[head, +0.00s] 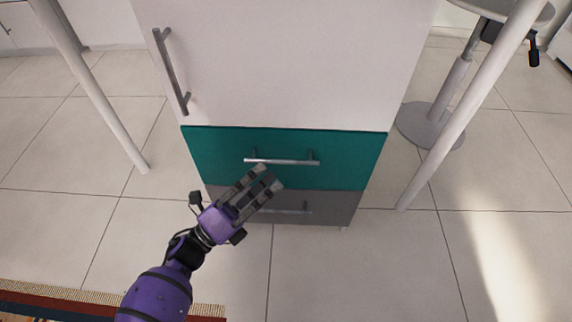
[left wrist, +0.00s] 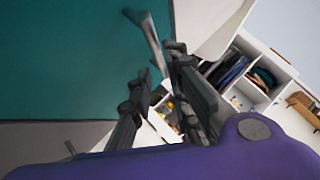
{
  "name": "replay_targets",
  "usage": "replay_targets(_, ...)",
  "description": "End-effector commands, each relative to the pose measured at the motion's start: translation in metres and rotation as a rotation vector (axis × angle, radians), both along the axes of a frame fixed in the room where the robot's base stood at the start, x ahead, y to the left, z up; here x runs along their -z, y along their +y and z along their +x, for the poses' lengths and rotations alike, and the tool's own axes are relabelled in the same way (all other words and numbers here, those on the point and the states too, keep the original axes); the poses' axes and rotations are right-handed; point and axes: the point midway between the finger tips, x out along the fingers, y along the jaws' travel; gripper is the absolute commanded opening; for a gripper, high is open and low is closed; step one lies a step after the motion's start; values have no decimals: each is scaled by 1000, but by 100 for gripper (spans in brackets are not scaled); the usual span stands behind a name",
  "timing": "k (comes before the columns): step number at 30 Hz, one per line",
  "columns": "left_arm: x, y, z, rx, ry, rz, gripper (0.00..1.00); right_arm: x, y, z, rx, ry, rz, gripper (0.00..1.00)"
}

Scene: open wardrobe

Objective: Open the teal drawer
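The teal drawer (head: 345,175) is in the middle of the cabinet in the head view, and its front looks flush with the cabinet. It has a horizontal metal bar handle (head: 282,161). In the left wrist view the teal front (left wrist: 75,60) fills the upper left, with the handle (left wrist: 153,42) just beyond the fingertips. My left gripper (head: 269,176) is open and empty, with its fingers pointing up and right just below the handle. Its fingers (left wrist: 157,65) stand apart in the left wrist view. Whether a finger touches the bar is unclear. My right gripper is not in view.
A white door (head: 290,65) with a bar handle (head: 171,70) is above the teal drawer. A grey drawer (head: 335,208) is below it. White poles (head: 105,105) stand on both sides. A stool base (head: 430,125) is at right, and a striped rug (head: 60,303) lies at lower left.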

Motion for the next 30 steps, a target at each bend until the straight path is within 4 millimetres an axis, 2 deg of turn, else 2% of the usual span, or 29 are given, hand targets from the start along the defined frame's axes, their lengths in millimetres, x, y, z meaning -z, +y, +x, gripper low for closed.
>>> replay_targets(6, -15, -26, 21, 1, 1, -5, 17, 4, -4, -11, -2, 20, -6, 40)
replay_targets(12, -24, -43, 35, -1, 4, -2, 17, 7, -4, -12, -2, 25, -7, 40)
replay_targets(23, -27, -49, 40, -1, 6, -2, 17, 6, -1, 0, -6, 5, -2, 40)
replay_targets(27, -27, -48, 40, -2, 6, -3, 1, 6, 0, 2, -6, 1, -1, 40)
replay_targets(30, -27, -48, 40, -2, 6, -2, 0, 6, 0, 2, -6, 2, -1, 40)
